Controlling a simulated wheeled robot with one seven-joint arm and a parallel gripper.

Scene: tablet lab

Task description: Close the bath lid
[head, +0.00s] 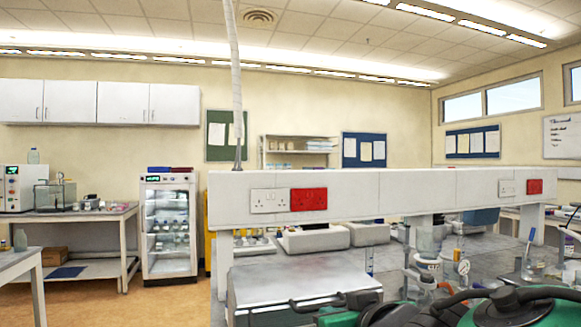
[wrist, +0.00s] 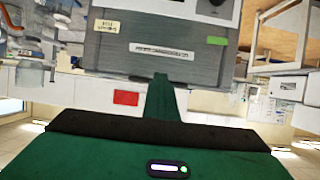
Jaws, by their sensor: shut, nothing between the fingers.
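I cannot single out the bath or its lid with certainty. In the wrist view, a grey box-shaped device (wrist: 110,50) with a pale label, a slotted plate and a green tag lies beyond my fingers; whether it is the bath is unclear. My gripper (wrist: 161,78) shows as a narrow dark green finger pair, shut and empty, pointing at the device's edge. I cannot tell whether they touch. In the head view, green and black parts of my arm fill the bottom right, and the fingertips cannot be made out. A clear-walled tank (head: 55,196) stands on the far left bench.
A white service rail (head: 400,190) with sockets runs across the bench ahead. A pale grey flat-topped surface (head: 300,274) lies below it. Glassware (head: 428,262) crowds the bench at right. A glass-door fridge (head: 168,228) stands at left, with open floor (head: 130,307) before it.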

